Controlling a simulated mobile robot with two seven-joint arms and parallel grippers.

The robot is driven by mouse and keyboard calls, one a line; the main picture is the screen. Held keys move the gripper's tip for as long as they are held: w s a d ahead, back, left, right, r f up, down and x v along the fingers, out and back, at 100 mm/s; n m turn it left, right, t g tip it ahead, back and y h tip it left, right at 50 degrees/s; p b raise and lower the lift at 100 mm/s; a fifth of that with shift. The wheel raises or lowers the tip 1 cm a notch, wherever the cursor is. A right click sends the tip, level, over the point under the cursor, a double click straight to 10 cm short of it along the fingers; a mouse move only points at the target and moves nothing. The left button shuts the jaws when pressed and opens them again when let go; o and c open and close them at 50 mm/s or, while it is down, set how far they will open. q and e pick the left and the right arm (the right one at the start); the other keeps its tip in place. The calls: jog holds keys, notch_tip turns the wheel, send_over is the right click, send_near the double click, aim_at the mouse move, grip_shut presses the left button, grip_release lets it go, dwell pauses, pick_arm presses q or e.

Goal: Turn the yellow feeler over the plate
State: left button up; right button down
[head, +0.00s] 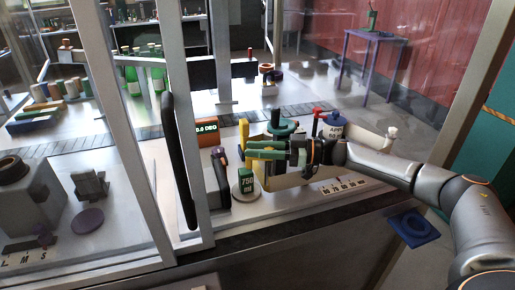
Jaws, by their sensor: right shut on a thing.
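The yellow feeler (243,130) stands upright just left of the middle of the head view. My right gripper (250,149) reaches in from the right with its green fingers pointing left. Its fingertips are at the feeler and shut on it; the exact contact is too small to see. A round grey plate (237,195) lies below and in front of the fingers. A green block marked 750 ml (246,181) stands on it. My left gripper is not in view.
A dark clamp-like tool (221,168) stands left of the plate. A blue pot (333,125) and a white-topped handle (391,132) are near my right arm. A metal frame post (180,130) and a black handle (178,160) stand left.

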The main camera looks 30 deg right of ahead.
dwell(0.4)
jog(key=c, duration=0.9)
grip_release()
jog(key=b+v, duration=0.3)
jog(key=v, duration=0.9)
jog(key=shift+d, duration=0.25)
